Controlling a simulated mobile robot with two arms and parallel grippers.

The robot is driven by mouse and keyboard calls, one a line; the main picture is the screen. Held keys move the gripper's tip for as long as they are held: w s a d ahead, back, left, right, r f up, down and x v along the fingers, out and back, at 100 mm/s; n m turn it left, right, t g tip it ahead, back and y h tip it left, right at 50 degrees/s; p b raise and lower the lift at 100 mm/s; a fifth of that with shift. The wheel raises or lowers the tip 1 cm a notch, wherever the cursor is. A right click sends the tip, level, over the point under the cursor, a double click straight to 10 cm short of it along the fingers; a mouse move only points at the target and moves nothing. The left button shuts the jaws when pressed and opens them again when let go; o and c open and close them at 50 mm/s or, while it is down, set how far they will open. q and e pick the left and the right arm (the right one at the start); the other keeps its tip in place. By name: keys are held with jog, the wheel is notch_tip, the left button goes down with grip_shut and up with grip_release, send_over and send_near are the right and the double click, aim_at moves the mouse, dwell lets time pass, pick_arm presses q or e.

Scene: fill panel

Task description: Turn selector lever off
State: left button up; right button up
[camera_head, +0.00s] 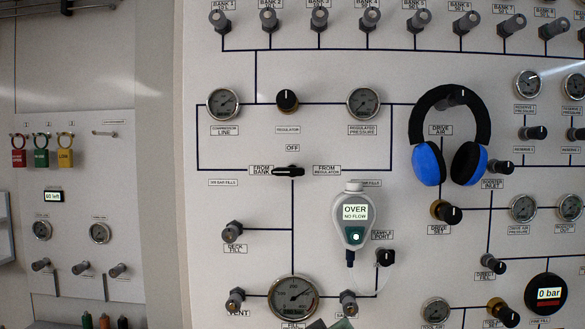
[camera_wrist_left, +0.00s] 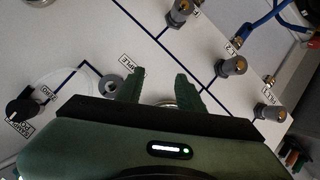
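The selector lever (camera_head: 288,171) is a black handle on the white panel in the head view, below the OFF label (camera_head: 292,148). It lies roughly level between the FROM BANK label (camera_head: 262,170) and the FROM REGULATOR label (camera_head: 327,169), its longer part towards FROM BANK. My left gripper (camera_wrist_left: 158,88) shows two dark green fingers, spread apart with nothing held, in the left wrist view. A dark greenish piece at the bottom edge of the head view, below the lever and beside the fill gauge, looks like part of this gripper. My right gripper is in neither view.
A hanging sample meter (camera_head: 354,215) reading OVER, NO FLOW is right of and below the lever. Black-and-blue headphones (camera_head: 449,135) hang further right. The fill gauge (camera_head: 293,296) and several valve knobs stick out below. The panel around the lever is clear.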

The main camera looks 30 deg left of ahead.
pick_arm(q)
jog(key=s+a+r+n+t+y, duration=0.15)
jog(key=r+n, duration=0.25)
jog(key=r, duration=0.7)
jog(key=s+a+r+n+t+y, duration=0.1)
jog(key=a+r+n, duration=0.15)
jog(key=r, duration=0.85)
jog(key=n+y, duration=0.3)
jog(key=n, duration=0.3)
send_near(292, 173)
jog(key=w+a, duration=0.1)
jog(key=a, duration=0.1)
jog(key=shift+t+h, duration=0.25)
jog(key=shift+t, duration=0.2)
jog(key=p+x, duration=0.3)
jog(key=x, duration=0.4)
jog(key=shift+w+d+f+p, duration=0.1)
jog(key=shift+w+p, duration=0.2)
jog(key=shift+f, duration=0.1)
grip_shut()
